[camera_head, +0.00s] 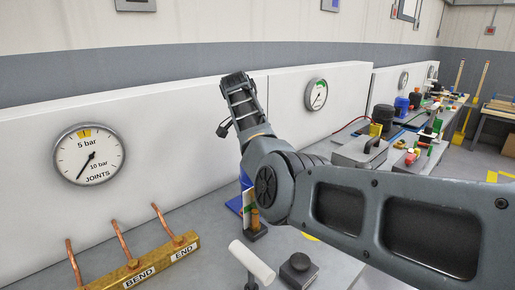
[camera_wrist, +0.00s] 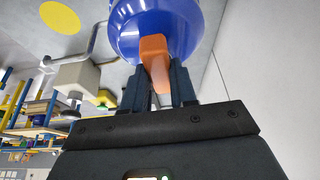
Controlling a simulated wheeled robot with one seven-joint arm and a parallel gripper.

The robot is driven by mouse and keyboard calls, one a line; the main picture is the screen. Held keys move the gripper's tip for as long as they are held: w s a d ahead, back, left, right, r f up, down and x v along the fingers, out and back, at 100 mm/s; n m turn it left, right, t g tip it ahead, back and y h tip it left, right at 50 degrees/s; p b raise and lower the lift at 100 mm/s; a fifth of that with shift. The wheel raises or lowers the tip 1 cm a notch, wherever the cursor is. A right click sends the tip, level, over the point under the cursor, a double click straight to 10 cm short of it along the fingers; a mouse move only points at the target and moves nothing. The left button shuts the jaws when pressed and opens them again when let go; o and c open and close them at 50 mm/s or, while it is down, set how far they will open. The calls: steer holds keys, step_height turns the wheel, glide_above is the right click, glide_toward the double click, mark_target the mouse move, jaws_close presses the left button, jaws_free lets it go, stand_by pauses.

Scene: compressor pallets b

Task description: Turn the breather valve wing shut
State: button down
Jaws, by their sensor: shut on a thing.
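The breather valve wing is an orange tab (camera_wrist: 153,50) in the wrist view, standing out from the end of a round blue body (camera_wrist: 124,32). My gripper (camera_wrist: 158,78) has one dark finger on each side of the tab and is shut on it. The tab looks slightly tilted between the fingers. In the head view my arm hides the wing and the fingertips. Only a bit of blue (camera_head: 235,205) shows beside my wrist there, and I cannot tell whether it is the same body.
A pressure gauge (camera_head: 90,153) hangs on the white panel at left, above a brass block (camera_head: 150,266) with copper pipes. A white-ended handle (camera_head: 252,262) and a dark knob block (camera_head: 298,270) stand near the front. A grey case (camera_head: 360,152) and several parts lie farther right.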

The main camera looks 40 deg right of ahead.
steer(key=shift+f+m, duration=0.25)
steer(key=shift+m, duration=0.25)
steer(key=shift+s, duration=0.1)
steer(key=c, duration=0.9)
jaws_free()
steer(key=shift+r, duration=0.1)
steer(key=shift+r, duration=0.15)
steer(key=shift+b+v, duration=0.9)
steer(key=shift+v, duration=2.85)
